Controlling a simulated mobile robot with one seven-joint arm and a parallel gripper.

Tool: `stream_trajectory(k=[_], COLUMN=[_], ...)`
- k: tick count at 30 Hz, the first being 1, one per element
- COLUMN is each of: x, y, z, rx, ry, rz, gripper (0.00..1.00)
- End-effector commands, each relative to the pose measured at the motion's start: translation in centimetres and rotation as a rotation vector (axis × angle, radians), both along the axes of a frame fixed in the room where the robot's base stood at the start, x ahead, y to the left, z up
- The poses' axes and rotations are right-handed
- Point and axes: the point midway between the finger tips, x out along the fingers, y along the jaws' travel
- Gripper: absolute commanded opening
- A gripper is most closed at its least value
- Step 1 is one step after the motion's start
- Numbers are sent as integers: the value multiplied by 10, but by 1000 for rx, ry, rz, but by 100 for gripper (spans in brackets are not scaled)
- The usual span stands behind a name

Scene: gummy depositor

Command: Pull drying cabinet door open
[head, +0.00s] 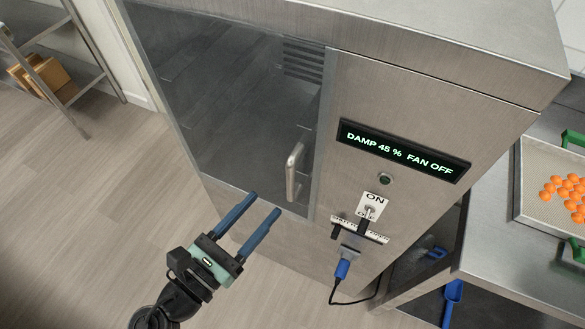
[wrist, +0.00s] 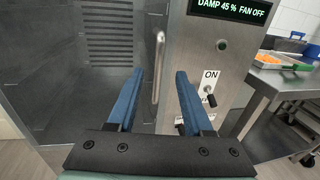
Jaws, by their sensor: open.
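The drying cabinet (head: 440,75) is a steel box with a dark glass door (head: 240,100) on its left part. The door looks shut. A vertical metal bar handle (head: 291,172) is on the door's right side. My gripper (head: 264,204) has two blue fingers, spread apart and empty, below and left of the handle in the head view. In the wrist view the handle (wrist: 158,70) appears between and beyond the fingertips (wrist: 160,75). The fingers do not appear to touch it.
Right of the door are a display (head: 403,150) reading "DAMP 45 % FAN OFF", an ON/OFF switch (head: 370,210) and a blue plug (head: 342,269) with a cable. A steel table (head: 490,245) with a tray of orange gummies (head: 530,190) stands right.

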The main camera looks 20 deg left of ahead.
Motion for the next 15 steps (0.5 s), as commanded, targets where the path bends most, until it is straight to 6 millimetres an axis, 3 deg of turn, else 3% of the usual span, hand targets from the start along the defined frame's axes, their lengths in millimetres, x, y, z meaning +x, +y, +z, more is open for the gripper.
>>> stream_trajectory(k=[9,15], x=[65,88], y=[-15,-21], z=[2,1], rx=[3,4], ry=[-3,-1], rz=[-2,-1], gripper=[51,51])
